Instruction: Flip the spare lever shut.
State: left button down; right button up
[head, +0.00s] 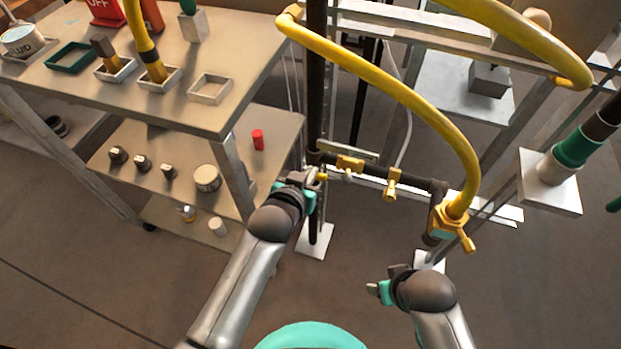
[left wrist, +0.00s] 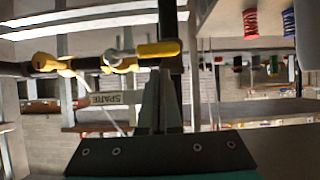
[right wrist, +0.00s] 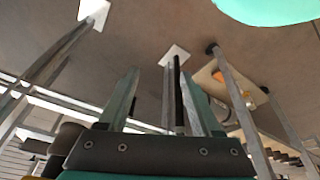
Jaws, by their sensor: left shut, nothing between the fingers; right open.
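In the left wrist view a grey tag marked SPARE (left wrist: 105,99) hangs beside a dark pipe with a yellow valve (left wrist: 122,65). A yellow lever (left wrist: 158,48) lies roughly along the pipe, near the vertical dark post. My left gripper (left wrist: 162,75) is shut and empty, its tips close to the lever; contact cannot be told. In the head view the left gripper (head: 312,178) is beside the post, left of the yellow valve (head: 350,164). My right gripper (head: 378,286) is open and empty, low and apart from the pipe; its fingers show in the right wrist view (right wrist: 166,85).
A second yellow fitting (head: 392,184) sits farther right on the pipe. A yellow hose (head: 420,100) arches to a valve (head: 455,212) at the pipe's right end. A shelved bench (head: 185,105) stands left, close to my left arm. The floor (head: 330,285) between my arms is clear.

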pick_arm(q)
jog(key=shift+w+f+b, duration=0.2)
jog(key=shift+f+b, duration=0.2)
jog(key=shift+f, duration=0.3)
pick_arm(e)
jog(key=shift+w+r, duration=0.15)
jog(key=shift+r, duration=0.45)
jog(key=shift+w+r, duration=0.15)
jog(key=shift+r, duration=0.4)
pick_arm(q)
jog(key=shift+f, duration=0.15)
jog(key=shift+a+f, duration=0.1)
jog(key=shift+f, duration=0.05)
pick_arm(e)
jog(key=shift+s+f, duration=0.15)
jog(key=shift+f, duration=0.15)
